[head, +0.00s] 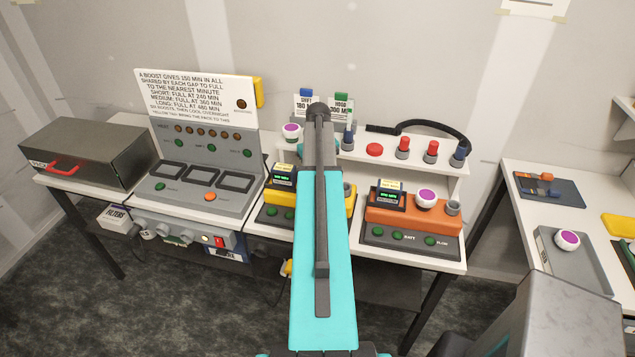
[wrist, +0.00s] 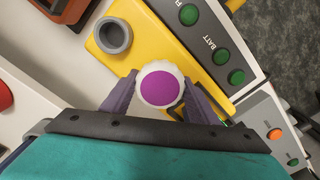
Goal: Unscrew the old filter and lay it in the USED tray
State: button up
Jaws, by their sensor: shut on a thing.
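In the wrist view my gripper (wrist: 161,79) is shut on a round white filter (wrist: 160,88) with a purple top. The filter is at the yellow unit (wrist: 185,45), next to its open grey socket; I cannot tell whether it is still seated or lifted. In the head view my arm hides the gripper, that filter and part of the yellow unit (head: 352,203). A grey tray (head: 580,278) on the right-hand table holds another purple-topped filter (head: 567,239). I cannot read a USED label on it.
An orange unit (head: 412,218) stands right of the yellow one, with a purple-topped filter (head: 425,199) on it. Another purple-topped filter (head: 291,131) is on the back shelf. Red and blue-topped parts stand along the shelf. A gap separates the bench from the right-hand table.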

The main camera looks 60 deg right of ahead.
jog(key=shift+o, duration=0.2)
jog(key=n, duration=0.5)
jog(key=shift+s, duration=0.15)
jog(key=o, duration=1.2)
jog(key=shift+n, duration=0.3)
jog(key=m, duration=1.6)
jog(key=shift+m, duration=2.9)
